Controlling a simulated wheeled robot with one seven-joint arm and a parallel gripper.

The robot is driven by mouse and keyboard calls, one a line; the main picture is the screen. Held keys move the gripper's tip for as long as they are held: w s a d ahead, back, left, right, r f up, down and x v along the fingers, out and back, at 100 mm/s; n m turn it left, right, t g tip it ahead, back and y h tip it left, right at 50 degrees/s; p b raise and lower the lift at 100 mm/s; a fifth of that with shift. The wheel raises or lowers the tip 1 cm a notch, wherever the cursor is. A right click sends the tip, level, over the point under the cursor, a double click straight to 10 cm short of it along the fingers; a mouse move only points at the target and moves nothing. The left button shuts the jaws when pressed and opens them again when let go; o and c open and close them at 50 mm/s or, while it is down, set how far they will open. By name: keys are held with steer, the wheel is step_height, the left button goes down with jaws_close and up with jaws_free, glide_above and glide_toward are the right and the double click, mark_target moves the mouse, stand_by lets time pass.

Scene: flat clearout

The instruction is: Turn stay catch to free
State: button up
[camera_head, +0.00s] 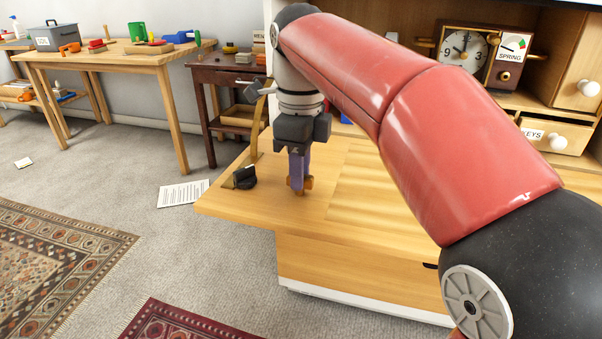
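My gripper (299,176) points straight down over the left part of a lowered wooden flap (345,205). Its purple-blue fingers are seen nearly edge-on, so I cannot tell whether they are open or shut. A small orange-brown piece (308,183) shows at the fingertips, low against the flap; it may be the stay catch, but the fingers partly hide it. A thin brass-coloured stay (258,128) rises from the flap's left side, left of my gripper. A small black object (244,178) sits near the stay's foot, apart from the fingers.
My red arm covers much of the cabinet behind. A dark side table (222,72) and a workbench (110,55) stand behind left. Paper (183,193) and rugs lie on open floor.

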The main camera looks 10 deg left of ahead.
jaws_close()
steer(key=shift+r+n+p, duration=0.15)
steer(key=shift+n+p, duration=0.35)
steer(key=shift+n, duration=0.1)
steer(key=shift+n+p, duration=0.6)
steer(key=shift+n, duration=1.1)
steer(key=n+p, duration=0.1)
steer(key=n, duration=0.1)
steer(key=shift+n+p, duration=0.3)
steer(key=shift+n, duration=1)
